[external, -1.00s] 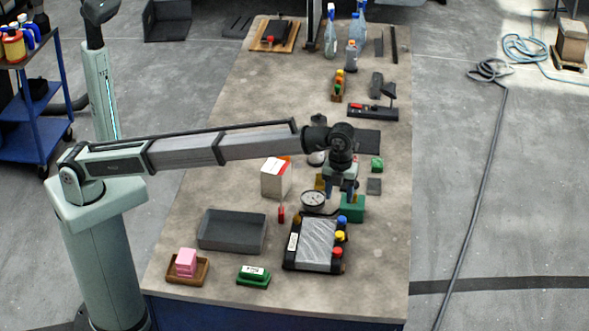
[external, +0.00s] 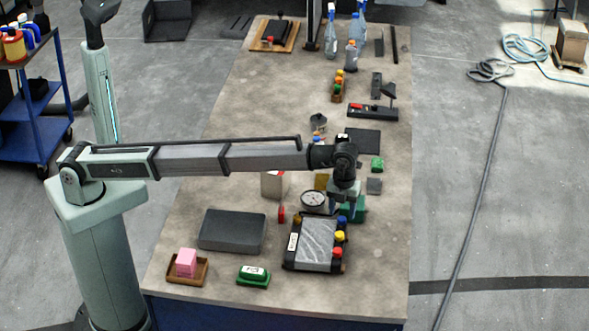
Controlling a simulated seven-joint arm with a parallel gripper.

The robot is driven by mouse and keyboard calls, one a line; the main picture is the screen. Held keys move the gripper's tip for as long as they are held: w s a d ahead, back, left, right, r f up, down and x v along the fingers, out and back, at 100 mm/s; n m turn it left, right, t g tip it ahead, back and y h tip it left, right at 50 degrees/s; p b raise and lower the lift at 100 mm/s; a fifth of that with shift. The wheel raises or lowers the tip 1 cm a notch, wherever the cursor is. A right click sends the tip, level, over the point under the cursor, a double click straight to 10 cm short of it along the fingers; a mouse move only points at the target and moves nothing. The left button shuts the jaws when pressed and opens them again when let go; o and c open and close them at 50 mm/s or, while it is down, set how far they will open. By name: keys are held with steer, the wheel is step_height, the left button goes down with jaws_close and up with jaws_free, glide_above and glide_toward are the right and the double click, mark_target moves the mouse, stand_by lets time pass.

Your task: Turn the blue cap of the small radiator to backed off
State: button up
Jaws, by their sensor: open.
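The small radiator (external: 316,243) lies on the bench with a silver core in a black frame. Its blue cap (external: 342,220) is at the upper right corner, above a yellow cap (external: 339,236) and a red cap (external: 337,252) along the right side. A brownish cap (external: 297,219) sits at its upper left corner. My gripper (external: 346,208) is open and points down just above the blue cap. I cannot tell whether the fingers are around the cap or still over it. The cap's turn position is too small to read.
A round gauge (external: 313,200) and a green block (external: 359,210) stand close beside my gripper. A dark grey tray (external: 232,231) lies left of the radiator. A green item (external: 253,275) and a pink block (external: 186,262) are at the front. The bench right of the radiator is clear.

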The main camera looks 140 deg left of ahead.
mark_target(342, 221)
steer(key=shift+f, duration=1.35)
steer(key=shift+c, duration=0.4)
jaws_close()
